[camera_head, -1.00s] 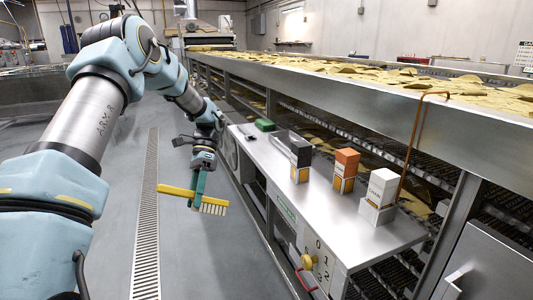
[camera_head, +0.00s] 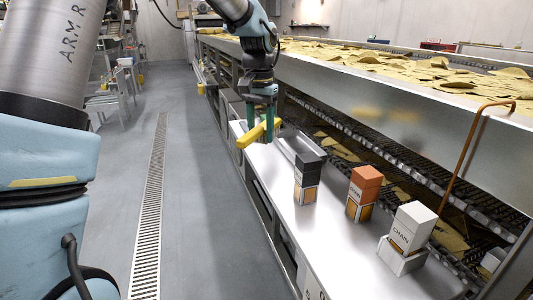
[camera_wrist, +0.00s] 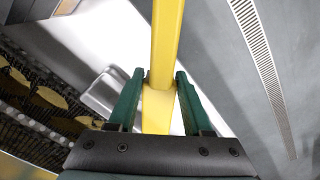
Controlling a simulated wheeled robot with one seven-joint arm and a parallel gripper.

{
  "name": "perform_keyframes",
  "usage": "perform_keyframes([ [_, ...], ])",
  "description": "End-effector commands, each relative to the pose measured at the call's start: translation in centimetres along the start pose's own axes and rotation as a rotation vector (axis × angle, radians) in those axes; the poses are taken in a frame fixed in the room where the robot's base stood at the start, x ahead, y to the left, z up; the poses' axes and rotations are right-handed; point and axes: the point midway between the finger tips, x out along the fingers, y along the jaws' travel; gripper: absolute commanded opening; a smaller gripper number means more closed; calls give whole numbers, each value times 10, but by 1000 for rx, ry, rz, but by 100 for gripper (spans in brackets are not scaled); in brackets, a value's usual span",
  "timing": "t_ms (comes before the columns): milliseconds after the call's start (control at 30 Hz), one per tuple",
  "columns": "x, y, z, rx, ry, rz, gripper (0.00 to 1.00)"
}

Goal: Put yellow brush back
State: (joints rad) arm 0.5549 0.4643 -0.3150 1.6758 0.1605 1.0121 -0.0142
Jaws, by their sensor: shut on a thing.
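The yellow brush (camera_head: 258,132) is held in my gripper (camera_head: 262,120), above the far end of the metal shelf. In the head view its yellow bar slants up to the right, and its bristles are not clearly visible. In the wrist view the yellow brush (camera_wrist: 166,45) runs lengthwise between the two green fingers of my gripper (camera_wrist: 160,82), which are shut on it. The steel shelf (camera_head: 318,225) shows below and in front of the brush. A shallow metal tray (camera_head: 290,144) lies at the shelf's far end, just right of the brush.
A black-topped box (camera_head: 306,180), an orange-topped box (camera_head: 364,190) and a white box (camera_head: 410,230) stand on the shelf. The chip conveyor (camera_head: 400,85) runs along the right, with a copper pipe (camera_head: 470,150) near it. The floor (camera_head: 200,200) at left is clear.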

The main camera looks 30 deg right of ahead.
Motion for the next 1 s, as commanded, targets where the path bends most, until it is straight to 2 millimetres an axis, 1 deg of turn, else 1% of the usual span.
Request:
perform_keyframes([
  [33, 10, 0, 1, 1, -6, 1, 0],
  [133, 25, 0, 1, 2, -5, 1, 0],
  [367, 44, 0, 1, 1, -3, 1, 0],
  [533, 68, 0, 2, 3, -5, 1, 0],
  [600, 73, 0, 1, 2, -3, 1, 0],
  [767, 75, 0, 1, 2, -1, 0, 0],
  [800, 75, 0, 2, 2, -2, 0, 51],
  [1000, 75, 0, 2, 2, -3, 0, 73],
])
